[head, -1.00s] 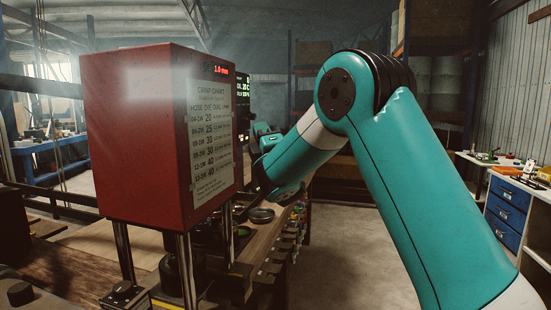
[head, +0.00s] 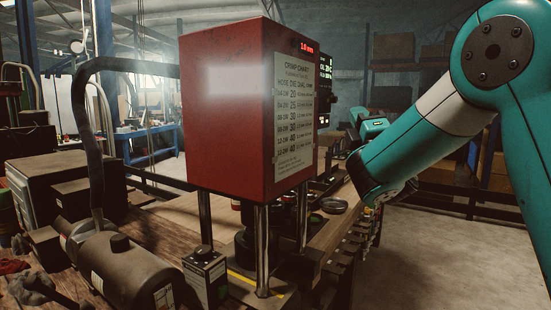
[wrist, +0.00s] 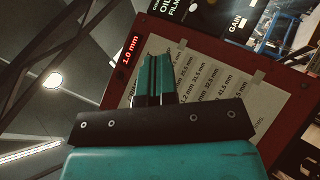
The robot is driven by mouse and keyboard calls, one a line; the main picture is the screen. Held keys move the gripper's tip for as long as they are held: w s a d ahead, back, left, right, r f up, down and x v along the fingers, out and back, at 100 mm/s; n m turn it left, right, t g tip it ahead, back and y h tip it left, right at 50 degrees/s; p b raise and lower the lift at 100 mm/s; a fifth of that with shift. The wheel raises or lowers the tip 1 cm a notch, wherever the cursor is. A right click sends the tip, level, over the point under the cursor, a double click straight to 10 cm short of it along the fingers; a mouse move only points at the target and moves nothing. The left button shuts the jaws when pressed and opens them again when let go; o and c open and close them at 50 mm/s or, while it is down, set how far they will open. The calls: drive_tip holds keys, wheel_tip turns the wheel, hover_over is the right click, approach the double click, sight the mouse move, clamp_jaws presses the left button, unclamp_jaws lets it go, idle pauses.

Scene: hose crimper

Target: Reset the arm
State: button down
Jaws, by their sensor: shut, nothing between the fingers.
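My teal arm crosses the right side of the head view, bent at a large joint, its lower end near the right side of the red crimper head. In the wrist view, my gripper (wrist: 154,80) is shut and empty, its teal fingers together. Behind it in that view is the white crimp chart (wrist: 200,85) on the red crimper. The hose crimper (head: 230,110) stands on the bench on steel posts, with its chart facing right and a red 1.0 mm display at the top. The fingertips cannot be made out in the head view.
A dark pump or motor cylinder (head: 130,270) with a thick hose (head: 88,140) sits on the wooden bench at left. A small box with a knob (head: 205,272) stands by the posts. A round dish (head: 333,206) lies on the bench. Open concrete floor (head: 430,240) is at right.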

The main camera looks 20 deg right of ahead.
drive_tip(key=s+a+f+m+g+y, duration=0.1)
drive_tip(key=s+a+f+m+g, duration=0.3)
drive_tip(key=a+f+m+g, duration=0.25)
drive_tip(key=s+a+f+m+g+y, duration=0.1)
drive_tip(key=s+a+f+m+g, duration=0.2)
drive_tip(key=f+m+g, duration=0.5)
drive_tip(key=s+a+f+g+y, duration=0.1)
drive_tip(key=s+a+f+g, duration=0.1)
drive_tip(key=s, duration=0.6)
drive_tip(key=s+a+f+n+g+y, duration=0.1)
drive_tip(key=s+a+f+g+y, duration=0.1)
drive_tip(key=s+a+g, duration=0.3)
drive_tip(key=s+a+f+n+g+y, duration=0.1)
drive_tip(key=s+a+f+g, duration=0.3)
drive_tip(key=s, duration=0.9)
drive_tip(key=shift+s, duration=0.15)
